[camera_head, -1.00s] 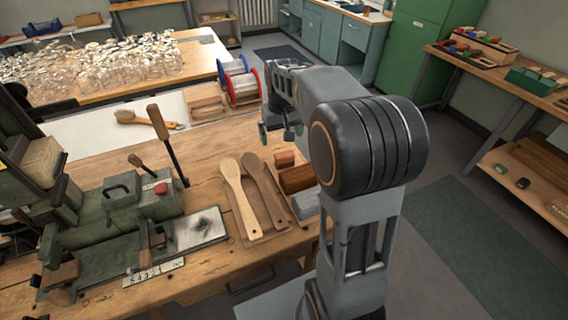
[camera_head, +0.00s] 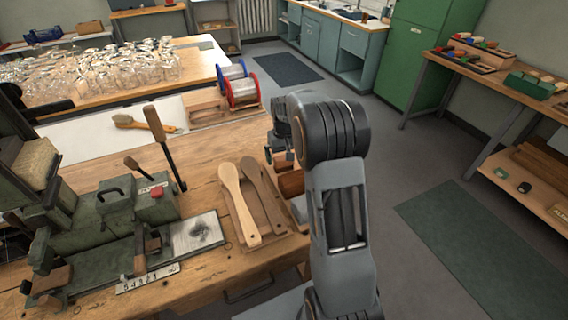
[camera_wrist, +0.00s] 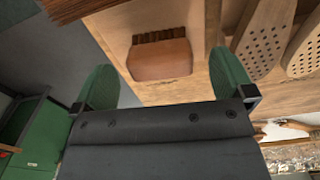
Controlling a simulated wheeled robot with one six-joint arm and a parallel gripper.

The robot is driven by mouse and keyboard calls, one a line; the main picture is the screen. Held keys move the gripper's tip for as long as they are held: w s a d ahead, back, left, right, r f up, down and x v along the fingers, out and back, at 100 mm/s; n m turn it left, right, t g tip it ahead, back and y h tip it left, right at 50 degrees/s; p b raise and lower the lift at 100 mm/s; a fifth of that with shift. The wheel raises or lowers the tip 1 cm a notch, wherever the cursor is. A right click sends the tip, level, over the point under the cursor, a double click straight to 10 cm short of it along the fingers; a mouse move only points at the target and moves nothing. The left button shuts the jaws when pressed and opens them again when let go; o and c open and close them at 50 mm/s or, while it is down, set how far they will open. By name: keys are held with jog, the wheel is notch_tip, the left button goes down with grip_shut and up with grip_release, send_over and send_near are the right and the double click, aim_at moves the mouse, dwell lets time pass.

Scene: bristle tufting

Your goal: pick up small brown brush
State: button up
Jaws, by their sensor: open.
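The small brown brush (camera_wrist: 160,59) is a reddish-brown block with a dark bristle edge, lying on the wooden tray in the wrist view. My gripper (camera_wrist: 164,76) is open, its two green fingers apart to the left and right of the brush in the picture. I cannot tell the height gap, and no contact shows. In the head view my gripper (camera_head: 281,150) hangs over the right end of the bench, and the small brush is mostly hidden behind it. A larger brown brush (camera_head: 291,184) lies just in front.
Two long paddle-shaped wooden pieces, one light (camera_head: 238,205) and one darker (camera_head: 264,195), lie left of the brushes. Wire spools (camera_head: 241,90) stand behind. A green machine (camera_head: 115,215) fills the bench's left. Open floor (camera_head: 385,150) lies to the right.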

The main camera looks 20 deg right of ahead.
aim_at(285, 166)
jog(key=shift+d+f, duration=0.1)
jog(key=shift+f, duration=2.5)
jog(key=shift+c, duration=0.3)
jog(key=c, duration=0.8)
jog(key=shift+c, duration=0.2)
jog(key=shift+r, duration=0.15)
